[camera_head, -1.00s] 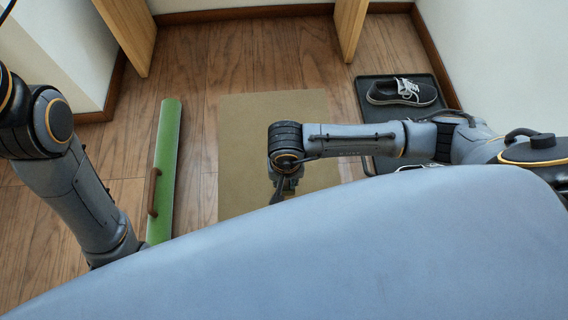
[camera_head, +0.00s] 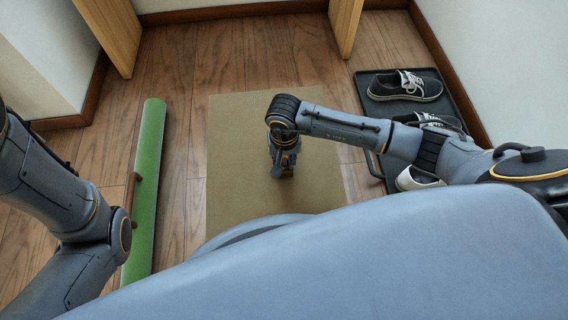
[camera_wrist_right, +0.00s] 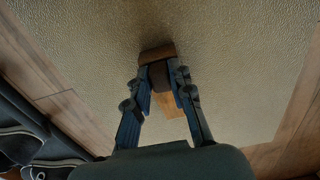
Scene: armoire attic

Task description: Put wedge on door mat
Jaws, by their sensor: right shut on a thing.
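The door mat (camera_head: 232,150) is a tan rectangle lying flat on the floor in the middle of the head view. It fills most of the right wrist view (camera_wrist_right: 235,60). My right gripper (camera_head: 283,168) is over the mat, pointing down. In the wrist view its fingers are shut on the brown wooden wedge (camera_wrist_right: 157,53). A dark shadow lies on the mat close to the wedge. I cannot tell whether the wedge touches the mat. In the head view the gripper mostly hides the wedge. My left arm is at the left edge, and its gripper is not in view.
A black shoe tray (camera_head: 372,108) with several shoes lies to the right, below my right arm. Wooden uprights (camera_head: 112,35) and walls bound the back. Bare floor shows around the mat.

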